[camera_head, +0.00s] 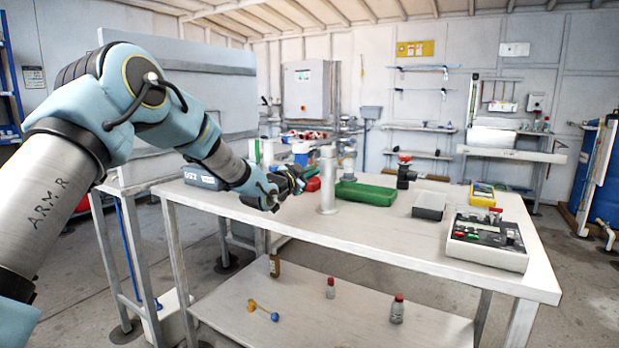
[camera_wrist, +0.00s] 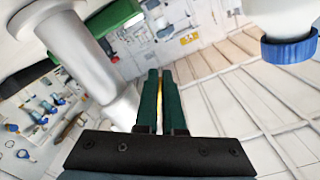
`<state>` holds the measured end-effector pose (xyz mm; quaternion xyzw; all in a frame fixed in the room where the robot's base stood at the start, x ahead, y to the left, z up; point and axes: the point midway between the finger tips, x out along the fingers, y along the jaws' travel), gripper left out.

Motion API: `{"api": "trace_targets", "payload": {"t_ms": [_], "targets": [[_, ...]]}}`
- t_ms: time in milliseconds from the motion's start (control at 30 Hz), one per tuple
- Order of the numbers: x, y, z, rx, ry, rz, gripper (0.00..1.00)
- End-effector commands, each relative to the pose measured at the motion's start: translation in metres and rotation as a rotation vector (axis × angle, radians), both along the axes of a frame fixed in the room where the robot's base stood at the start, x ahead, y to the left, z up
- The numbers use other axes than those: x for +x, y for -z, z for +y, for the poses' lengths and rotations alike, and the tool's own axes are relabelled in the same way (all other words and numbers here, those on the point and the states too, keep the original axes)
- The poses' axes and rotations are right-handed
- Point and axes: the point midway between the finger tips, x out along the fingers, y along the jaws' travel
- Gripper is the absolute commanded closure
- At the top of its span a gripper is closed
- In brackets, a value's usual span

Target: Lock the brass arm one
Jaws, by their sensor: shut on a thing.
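My gripper (camera_head: 290,182) is at the left part of the white table, just left of a grey metal post (camera_head: 327,185). In the wrist view its two dark green fingers (camera_wrist: 160,95) are nearly together, with a thin brass-yellow sliver (camera_wrist: 160,88) between them. This sliver looks like part of the brass arm, and the fingers are shut on it. The rest of the brass arm is hidden by the fingers, so its position cannot be told. A pale cylinder (camera_wrist: 85,45), likely the post, runs close by the fingers on the left.
A green tray (camera_head: 365,194), a dark valve with a red knob (camera_head: 405,175), a grey box (camera_head: 429,206) and a control box (camera_head: 488,240) stand to the right on the table (camera_head: 400,245). A white cylinder with a blue collar (camera_wrist: 290,48) is at upper right in the wrist view.

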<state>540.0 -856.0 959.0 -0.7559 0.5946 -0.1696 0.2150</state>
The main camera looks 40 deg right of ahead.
Motion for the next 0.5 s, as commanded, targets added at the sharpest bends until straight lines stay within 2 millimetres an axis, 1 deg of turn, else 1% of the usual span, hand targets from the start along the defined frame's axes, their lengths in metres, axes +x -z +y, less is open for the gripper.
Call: {"api": "trace_targets", "payload": {"t_ms": [33,200,500], "targets": [[-0.0003,0.0045,0.0003,-0.004,-0.001,0.028,1.0],[-0.0036,0.0052,-0.0006,-0.023,0.0,0.105,1.0],[-0.0057,0.0052,-0.0012,-0.037,0.001,0.164,1.0]]}}
